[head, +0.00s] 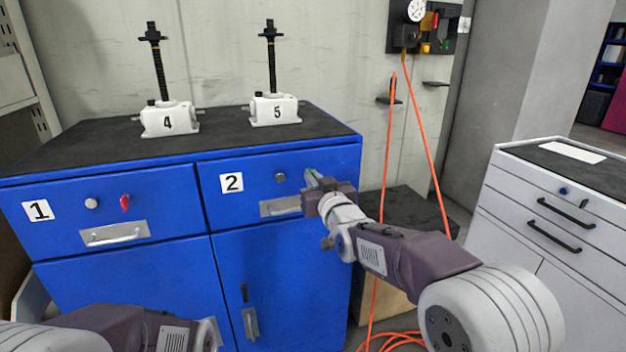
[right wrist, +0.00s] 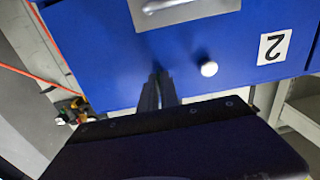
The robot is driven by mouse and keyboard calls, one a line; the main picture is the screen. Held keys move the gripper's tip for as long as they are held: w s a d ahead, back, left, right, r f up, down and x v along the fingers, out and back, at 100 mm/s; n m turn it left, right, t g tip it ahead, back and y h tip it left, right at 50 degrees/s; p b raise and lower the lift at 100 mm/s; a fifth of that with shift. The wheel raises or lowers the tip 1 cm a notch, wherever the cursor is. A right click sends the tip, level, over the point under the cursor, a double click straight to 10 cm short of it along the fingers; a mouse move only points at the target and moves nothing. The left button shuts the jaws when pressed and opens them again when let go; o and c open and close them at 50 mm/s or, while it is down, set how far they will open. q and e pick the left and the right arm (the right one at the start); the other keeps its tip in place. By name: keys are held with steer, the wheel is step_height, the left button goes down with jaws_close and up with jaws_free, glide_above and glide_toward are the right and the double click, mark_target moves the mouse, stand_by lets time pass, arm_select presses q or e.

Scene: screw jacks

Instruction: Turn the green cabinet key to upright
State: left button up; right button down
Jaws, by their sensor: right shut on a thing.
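My right gripper (head: 314,182) is at the front of the blue drawer marked 2, right of its round silver knob (head: 280,177). Its fingers are closed together on the green key (head: 311,175), of which only a little green shows at the fingertips. In the right wrist view the closed fingers (right wrist: 157,88) reach the blue drawer face, and the key is too hidden to tell its tilt. The silver knob also shows there (right wrist: 208,69). My left arm shows at the bottom left, but its gripper is out of the picture.
Drawer 1 has a red key (head: 125,202) beside a silver knob. Drawer handles (head: 281,206) sit below. An orange hose (head: 388,150) hangs to the right, before a grey drawer cabinet (head: 520,195).

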stand_by(0.3)
steer(key=c, duration=1.6)
jaws_free()
steer(key=v, duration=0.9)
steer(key=shift+p, duration=0.4)
